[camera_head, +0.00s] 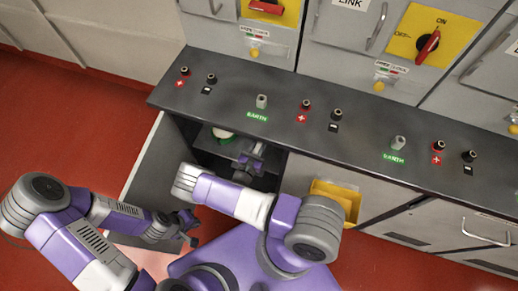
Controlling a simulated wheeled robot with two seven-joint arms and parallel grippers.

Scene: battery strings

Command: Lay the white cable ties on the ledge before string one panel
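The dark ledge (290,118) runs across the view below the grey panels. No white cable ties can be made out clearly. A small white and green item (222,133) sits inside the open compartment under the ledge; I cannot tell what it is. My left gripper (191,230) is below the open cabinet door's edge, its two dark fingers apart and nothing seen between them. My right arm crosses in front of the compartment, and its gripper (250,162) is at the opening, partly in shadow; its fingers are not clear.
The open grey door (150,172) stands at the left of the compartment. A yellow bin (340,193) is to the right. Panels with red switches (427,47) rise behind.

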